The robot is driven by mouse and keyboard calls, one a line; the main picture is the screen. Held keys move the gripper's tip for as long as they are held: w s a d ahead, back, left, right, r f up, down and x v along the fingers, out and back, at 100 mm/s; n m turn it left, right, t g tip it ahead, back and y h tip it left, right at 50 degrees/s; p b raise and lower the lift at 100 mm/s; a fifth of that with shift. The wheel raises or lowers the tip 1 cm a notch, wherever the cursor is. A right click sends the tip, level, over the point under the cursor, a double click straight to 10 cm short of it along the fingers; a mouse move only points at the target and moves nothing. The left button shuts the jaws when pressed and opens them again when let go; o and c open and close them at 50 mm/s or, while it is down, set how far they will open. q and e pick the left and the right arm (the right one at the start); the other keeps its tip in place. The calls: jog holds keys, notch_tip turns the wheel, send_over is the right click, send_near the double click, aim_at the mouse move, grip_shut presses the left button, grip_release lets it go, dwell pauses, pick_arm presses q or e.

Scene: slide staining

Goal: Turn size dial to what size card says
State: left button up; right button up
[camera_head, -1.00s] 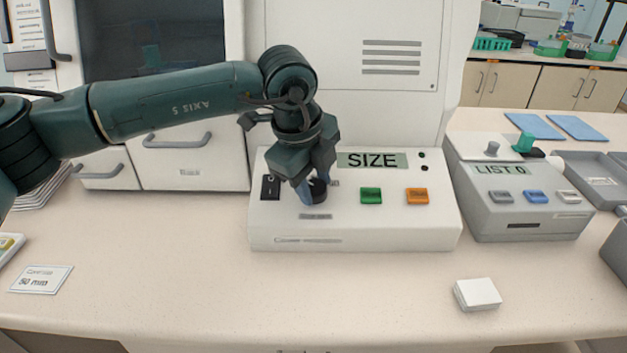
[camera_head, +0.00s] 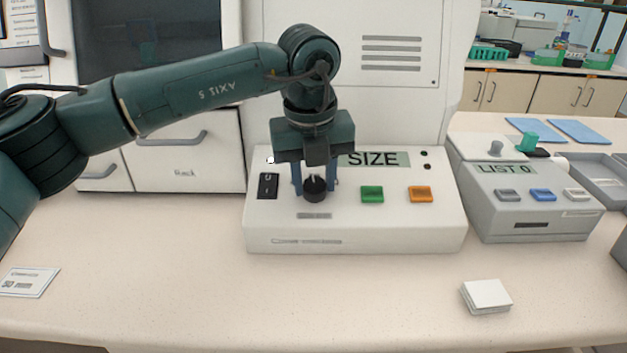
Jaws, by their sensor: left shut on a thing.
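The size dial (camera_head: 314,190) is a black knob on the front of the white machine (camera_head: 350,235), left of the green button. The display (camera_head: 374,160) above it reads SIZE; my gripper covers its left end. My left gripper (camera_head: 315,186) points down over the dial, one finger on each side, and is shut on it. The size card (camera_head: 28,282) lies flat at the left front of the table; its print is small, with a 50 on its lower line. My right gripper is not in view.
A black rocker switch (camera_head: 268,186) sits just left of the dial. A green button (camera_head: 372,194) and an orange button (camera_head: 420,194) are to its right. A grey LIST 0 unit (camera_head: 530,215) stands further right. A small white block (camera_head: 486,295) lies in front; the middle front is clear.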

pick_arm(q)
jog(key=shift+m, duration=0.8)
jog(key=o, duration=1)
jog(key=r, duration=0.4)
jog(key=s+r, duration=0.1)
jog(key=r, duration=0.8)
jog(key=shift+s, duration=0.4)
